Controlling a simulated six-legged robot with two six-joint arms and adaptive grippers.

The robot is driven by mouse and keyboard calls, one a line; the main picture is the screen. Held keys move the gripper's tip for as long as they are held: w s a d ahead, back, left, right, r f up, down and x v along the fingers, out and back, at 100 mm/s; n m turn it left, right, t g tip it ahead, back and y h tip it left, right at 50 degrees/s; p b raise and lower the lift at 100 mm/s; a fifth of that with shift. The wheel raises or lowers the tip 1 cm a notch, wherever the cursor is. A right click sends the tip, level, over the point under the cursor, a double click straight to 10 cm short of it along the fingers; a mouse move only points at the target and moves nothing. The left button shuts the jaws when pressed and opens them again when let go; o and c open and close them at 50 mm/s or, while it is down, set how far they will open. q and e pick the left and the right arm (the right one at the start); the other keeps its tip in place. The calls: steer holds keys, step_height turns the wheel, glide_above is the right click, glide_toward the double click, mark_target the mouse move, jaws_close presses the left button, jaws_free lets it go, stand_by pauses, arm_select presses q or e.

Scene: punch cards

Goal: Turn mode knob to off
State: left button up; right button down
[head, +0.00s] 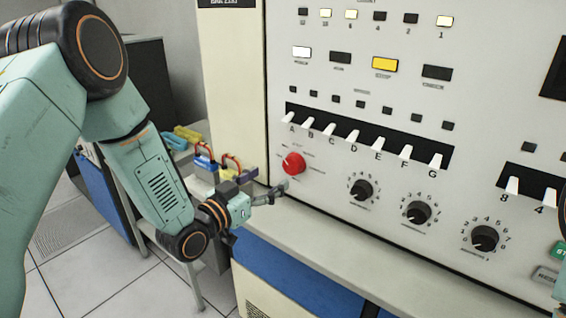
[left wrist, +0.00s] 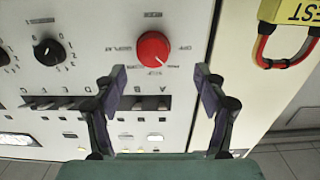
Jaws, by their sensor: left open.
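The red mode knob (head: 293,163) sits on the pale panel, left of the black dials and below the lettered switches. It also shows in the left wrist view (left wrist: 152,48), where the panel appears upside down. A small white mark on the knob points to the lower right there. My left gripper (head: 265,182) is open and empty, just left of and below the knob in the head view. In the left wrist view its fingers (left wrist: 160,80) stand apart with the knob beyond them, apart from it.
White lettered switches (head: 353,138) run in a row above the knob. Black dials (head: 361,190) stand to its right. A ledge (head: 330,235) runs below the panel.

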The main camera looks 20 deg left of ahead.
mark_target(289, 165)
arm_select(q)
steer(key=w+d, duration=0.1)
steer(key=w+d+r, duration=0.1)
steer(key=shift+w+d+r, duration=0.1)
steer(key=shift+d, duration=0.3)
steer(key=w, duration=0.3)
steer(key=shift+w+d+f+p, duration=0.25)
steer(key=shift+w+f+p, duration=0.15)
steer(key=shift+w+a+f, duration=0.1)
steer(key=shift+w, duration=0.2)
steer(key=shift+s+d+r, duration=0.35)
steer(key=shift+d+r, duration=0.05)
steer(key=shift+w+a+f, duration=0.35)
steer(key=shift+w, duration=0.1)
steer(key=c, duration=0.6)
steer(key=shift+s+d+r, duration=0.15)
steer(key=shift+d+r, duration=0.05)
steer(key=shift+d, duration=0.05)
steer(key=c, duration=0.3)
steer(key=shift+c, duration=1.2)
steer(key=shift+a, duration=0.15)
arm_select(e)
steer(key=shift+s+d+r, duration=0.2)
steer(key=shift+s+r, duration=0.2)
